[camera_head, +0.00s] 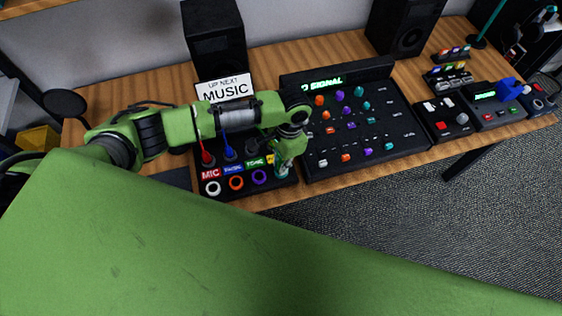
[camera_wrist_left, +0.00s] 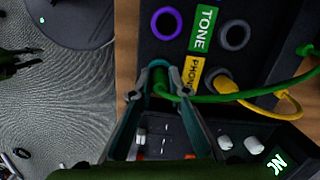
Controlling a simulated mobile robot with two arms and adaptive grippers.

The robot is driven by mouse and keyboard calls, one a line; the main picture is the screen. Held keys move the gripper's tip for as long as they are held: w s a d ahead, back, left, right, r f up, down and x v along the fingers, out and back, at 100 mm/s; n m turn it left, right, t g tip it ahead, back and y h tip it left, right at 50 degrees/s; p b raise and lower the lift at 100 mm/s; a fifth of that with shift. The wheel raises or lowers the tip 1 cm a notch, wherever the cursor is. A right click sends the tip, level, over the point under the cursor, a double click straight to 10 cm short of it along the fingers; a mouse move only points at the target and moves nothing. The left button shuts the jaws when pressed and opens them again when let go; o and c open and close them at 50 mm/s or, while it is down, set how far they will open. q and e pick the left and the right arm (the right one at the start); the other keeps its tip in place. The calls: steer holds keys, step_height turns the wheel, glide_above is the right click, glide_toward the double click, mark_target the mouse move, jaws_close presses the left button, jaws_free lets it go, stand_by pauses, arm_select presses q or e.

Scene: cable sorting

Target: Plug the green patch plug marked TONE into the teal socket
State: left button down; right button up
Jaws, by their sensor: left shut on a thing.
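My left gripper (camera_head: 283,172) reaches down over the front right corner of the black patch panel. In the left wrist view its fingers (camera_wrist_left: 170,90) are shut on the green plug (camera_wrist_left: 162,88), whose green cable (camera_wrist_left: 215,98) runs off to the right. The teal socket (camera_wrist_left: 158,65) shows as a partly covered ring right at the fingertips. The plug's tip is hidden, so I cannot tell whether it is inside the socket. The green TONE label (camera_wrist_left: 202,29) lies between an empty grey ring (camera_wrist_left: 233,35) and the purple socket (camera_wrist_left: 166,22). My right gripper is not in view.
A yellow plug (camera_wrist_left: 226,86) sits by the PHONE label. Red (camera_head: 207,158) and blue (camera_head: 229,153) plugs stand in the panel's back row. White (camera_head: 213,188) and orange (camera_head: 236,183) sockets are in front. A mixer (camera_head: 400,138) with coloured knobs stands close on the right.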

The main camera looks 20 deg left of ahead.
arm_select(q)
steer(key=shift+f, duration=0.2)
steer(key=c, duration=1.8)
jaws_free()
steer(key=shift+c, duration=0.2)
steer(key=shift+o, duration=0.3)
steer(key=o, duration=0.4)
step_height(320, 180, up, 7)
steer(key=p, duration=0.8)
